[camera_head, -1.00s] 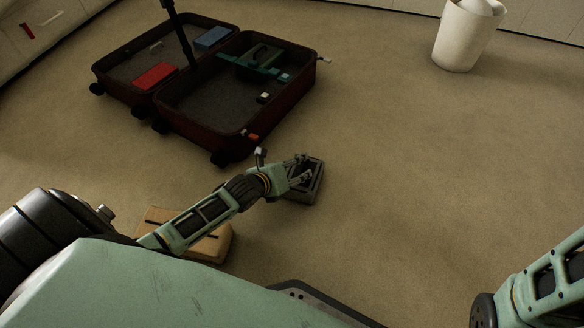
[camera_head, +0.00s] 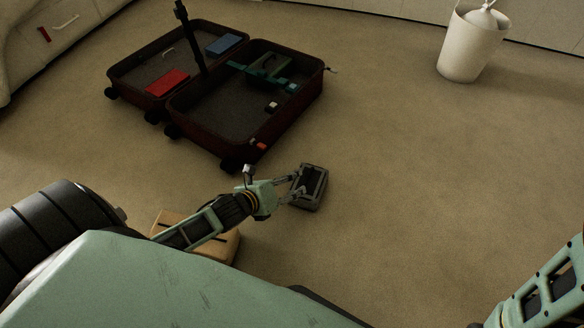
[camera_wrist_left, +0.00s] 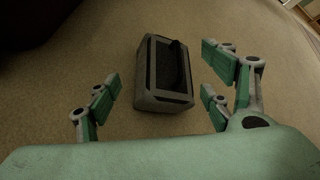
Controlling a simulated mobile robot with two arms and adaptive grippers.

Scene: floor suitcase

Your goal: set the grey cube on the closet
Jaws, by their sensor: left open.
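The grey cube (camera_head: 319,186), a dark grey block with a recessed, darker top, rests on the carpet in front of the suitcase. It also shows in the left wrist view (camera_wrist_left: 146,100), between and ahead of my fingers. My left gripper (camera_head: 291,190) is open and empty at the left side of the cube, with its fingers pointing at it. The wrist view shows its fingers (camera_wrist_left: 160,85) spread wide, with gaps to the cube on both sides. Only a piece of my right arm shows at lower right; its gripper is out of view. I cannot tell which furniture is the closet.
An open dark red suitcase (camera_head: 205,137) lies behind the cube, holding a red box (camera_head: 167,83), a blue box (camera_head: 223,44) and a green item (camera_head: 268,66). A tan block (camera_head: 228,247) lies under my left forearm. A white bin (camera_head: 468,48) stands at back right. Carpet to the right is clear.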

